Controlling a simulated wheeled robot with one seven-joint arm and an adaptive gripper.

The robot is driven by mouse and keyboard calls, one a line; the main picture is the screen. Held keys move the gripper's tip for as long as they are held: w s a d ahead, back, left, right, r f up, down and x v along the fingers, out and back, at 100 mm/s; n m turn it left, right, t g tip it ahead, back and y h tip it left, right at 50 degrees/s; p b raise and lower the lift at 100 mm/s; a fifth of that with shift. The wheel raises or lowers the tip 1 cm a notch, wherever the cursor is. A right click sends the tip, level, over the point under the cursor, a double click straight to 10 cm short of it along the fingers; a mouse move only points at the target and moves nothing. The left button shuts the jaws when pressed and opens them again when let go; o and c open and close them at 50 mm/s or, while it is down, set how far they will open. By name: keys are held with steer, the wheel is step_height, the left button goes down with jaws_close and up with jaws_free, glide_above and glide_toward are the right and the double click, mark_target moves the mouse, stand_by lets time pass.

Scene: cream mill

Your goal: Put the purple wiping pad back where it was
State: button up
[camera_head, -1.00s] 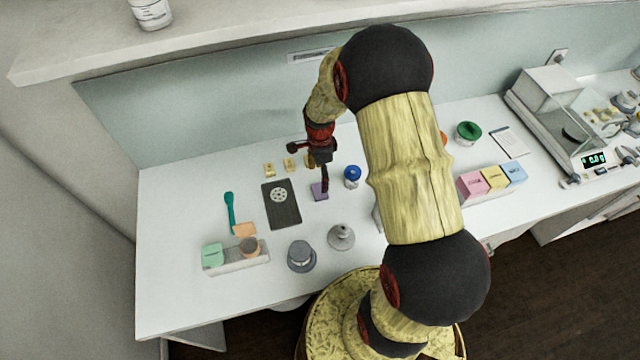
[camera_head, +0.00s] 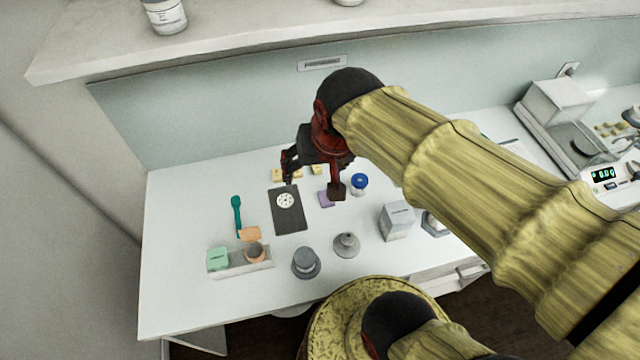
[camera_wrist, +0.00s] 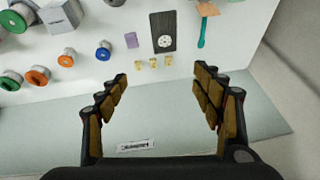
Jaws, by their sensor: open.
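The purple wiping pad (camera_head: 326,199) lies on the white bench, just right of a dark grey board with a white disc. In the wrist view the pad (camera_wrist: 131,40) is beyond the fingertips, clear of them. My gripper (camera_head: 313,190) is open above the back of the bench, and in the head view one finger partly covers the pad's right side. In the wrist view my gripper (camera_wrist: 160,82) shows its two fingers wide apart with nothing between them. A small white tray (camera_head: 240,263) at the front left holds a green block (camera_head: 218,259) and a round brown-topped item (camera_head: 254,252).
The dark board (camera_head: 288,219) lies left of the pad, with small yellow blocks (camera_head: 278,175) behind it. A blue-lidded jar (camera_head: 359,182) stands to the right. The wall is close behind.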

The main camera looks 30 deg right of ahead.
steer(key=s+n, duration=0.1)
steer(key=s+a+r+n, duration=0.1)
steer(key=s, duration=0.1)
steer(key=s+n+t, duration=0.1)
steer(key=s+n, duration=0.1)
steer(key=shift+s+a+r, duration=0.2)
steer(key=shift+a+r, duration=0.15)
step_height(320, 180, down, 14)
steer(key=b, duration=1.4)
steer(key=shift+f, duration=0.1)
